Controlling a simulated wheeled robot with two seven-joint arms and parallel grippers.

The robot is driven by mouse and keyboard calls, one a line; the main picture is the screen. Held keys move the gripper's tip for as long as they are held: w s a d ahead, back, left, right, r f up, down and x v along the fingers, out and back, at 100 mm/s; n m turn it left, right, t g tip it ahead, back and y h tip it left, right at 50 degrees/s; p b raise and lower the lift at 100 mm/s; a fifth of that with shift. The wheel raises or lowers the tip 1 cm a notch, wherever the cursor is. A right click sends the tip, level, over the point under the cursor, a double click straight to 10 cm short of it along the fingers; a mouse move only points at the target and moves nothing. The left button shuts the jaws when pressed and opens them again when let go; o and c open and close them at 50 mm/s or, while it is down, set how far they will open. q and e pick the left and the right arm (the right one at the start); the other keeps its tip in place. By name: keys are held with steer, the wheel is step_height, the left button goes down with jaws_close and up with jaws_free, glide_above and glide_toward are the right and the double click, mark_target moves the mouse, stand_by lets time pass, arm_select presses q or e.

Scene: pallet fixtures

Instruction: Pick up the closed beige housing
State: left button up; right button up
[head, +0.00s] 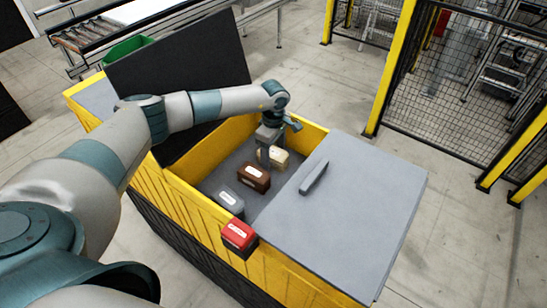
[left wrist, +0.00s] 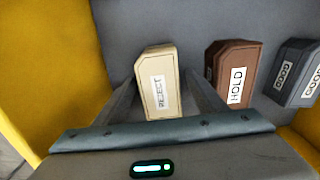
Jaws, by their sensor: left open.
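The beige housing (head: 281,157) stands at the far end of the yellow-walled bin, on its grey floor. In the left wrist view the beige housing (left wrist: 158,70) carries a white label reading REJECT. My left gripper (head: 268,157) reaches down into the bin at this housing and partly hides it in the head view. In the left wrist view my left gripper (left wrist: 162,88) is open, one finger on each side of the beige housing. I cannot tell whether the fingers touch it. My right gripper is not in view.
A brown housing (head: 254,177) labelled HOLD and a grey housing (head: 229,202) labelled GOOD stand in a row in the bin. A red housing (head: 239,236) is at the near wall. A grey lid (head: 360,205) with a handle covers the right part. A dark panel (head: 190,75) stands behind.

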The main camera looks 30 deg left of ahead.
mark_target(273, 151)
arm_select(q)
steer(key=c, duration=1.3)
steer(key=shift+o, duration=0.2)
steer(key=shift+w+r+p, duration=0.1)
steer(key=shift+r+p, duration=0.2)
steer(key=shift+r, duration=0.35)
step_height(273, 151, up, 7)
steer(key=shift+r+p, duration=0.15)
steer(key=shift+p, duration=0.25)
steer(key=shift+r, duration=0.7)
